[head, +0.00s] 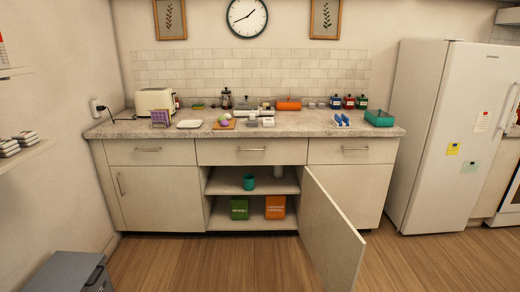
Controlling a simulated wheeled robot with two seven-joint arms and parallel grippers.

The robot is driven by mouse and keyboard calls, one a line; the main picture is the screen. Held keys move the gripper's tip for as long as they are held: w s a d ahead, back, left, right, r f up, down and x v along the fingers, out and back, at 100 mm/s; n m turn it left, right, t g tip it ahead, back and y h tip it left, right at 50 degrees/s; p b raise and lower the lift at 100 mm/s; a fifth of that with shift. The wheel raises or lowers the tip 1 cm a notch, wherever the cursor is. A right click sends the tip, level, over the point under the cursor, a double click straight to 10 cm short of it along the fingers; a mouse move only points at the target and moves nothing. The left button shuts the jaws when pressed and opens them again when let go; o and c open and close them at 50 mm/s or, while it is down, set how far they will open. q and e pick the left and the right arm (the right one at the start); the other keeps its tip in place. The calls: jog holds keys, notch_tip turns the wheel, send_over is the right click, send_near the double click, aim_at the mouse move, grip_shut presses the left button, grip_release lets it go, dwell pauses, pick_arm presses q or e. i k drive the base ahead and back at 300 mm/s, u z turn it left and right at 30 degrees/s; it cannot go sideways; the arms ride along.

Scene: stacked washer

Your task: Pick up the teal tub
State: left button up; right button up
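A small teal round tub or cup (249,182) stands upright on the middle shelf inside the open lower cabinet, below the counter. A second teal thing, a low rectangular box (379,118), sits at the right end of the countertop. I cannot tell for certain which one is the teal tub. Neither of my grippers shows in the head view, and nothing is seen touching either teal thing.
The open cabinet door (333,232) swings out to the right of the opening. A green bin (239,208) and an orange bin (275,208) sit on the lower shelf. Wooden floor (215,264) before the cabinet is clear.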

aim_at(249, 183)
jog(key=i, duration=3.15)
jog(key=u, duration=0.15)
